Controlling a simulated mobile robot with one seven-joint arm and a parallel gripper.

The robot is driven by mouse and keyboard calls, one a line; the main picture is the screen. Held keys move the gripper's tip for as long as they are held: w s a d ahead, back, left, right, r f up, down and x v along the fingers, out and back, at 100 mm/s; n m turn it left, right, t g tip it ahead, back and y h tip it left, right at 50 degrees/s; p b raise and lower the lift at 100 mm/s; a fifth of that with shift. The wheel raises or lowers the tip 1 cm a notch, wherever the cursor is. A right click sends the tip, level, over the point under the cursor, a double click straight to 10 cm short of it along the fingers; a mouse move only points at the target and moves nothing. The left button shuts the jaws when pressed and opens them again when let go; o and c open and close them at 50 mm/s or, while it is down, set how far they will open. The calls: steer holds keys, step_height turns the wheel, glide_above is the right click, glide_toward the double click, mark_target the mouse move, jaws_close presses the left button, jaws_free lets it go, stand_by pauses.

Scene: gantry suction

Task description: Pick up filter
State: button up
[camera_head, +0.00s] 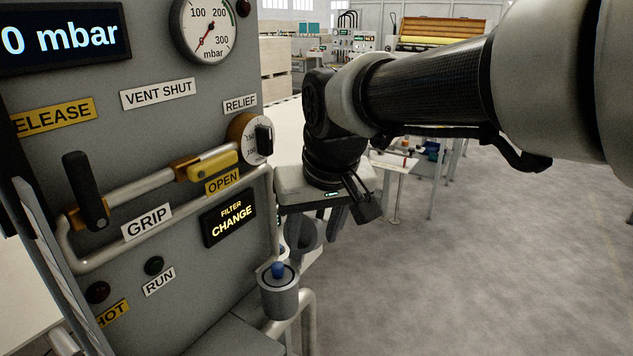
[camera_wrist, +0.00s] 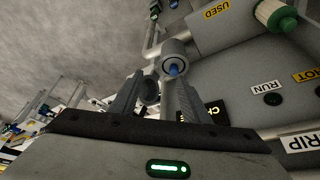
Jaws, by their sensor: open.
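A white cylinder with green end caps (camera_wrist: 275,14) lies at the upper right of the wrist view, beside a yellow USED label; it looks like a filter cartridge. A grey round housing with a blue knob (camera_head: 279,296) stands low beside the panel; it also shows in the wrist view (camera_wrist: 173,52). A dark open-topped grey cup (camera_head: 303,232) is just behind it. My gripper (camera_head: 350,213) is open and empty, pointing down, above and right of the housing in the head view. Its two fingers (camera_wrist: 157,85) show in the wrist view, apart from the housing and the cartridge.
The grey panel (camera_head: 180,280) fills the left, with a FILTER CHANGE display (camera_head: 229,218), a GRIP lever (camera_head: 86,190) and a bent rail (camera_head: 305,302) that stick out. Open concrete floor (camera_head: 480,270) lies to the right. Benches (camera_head: 397,163) stand farther back.

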steer(key=p, duration=0.1)
glide_toward(277, 265)
steer(key=f, duration=0.1)
steer(key=w+f, duration=0.1)
steer(key=shift+w+f+n, duration=0.1)
steer(key=shift+f+n, duration=0.3)
steer(key=shift+x, duration=2.95)
steer(key=shift+a, duration=0.2)
steer(key=shift+c, duration=0.5)
jaws_close()
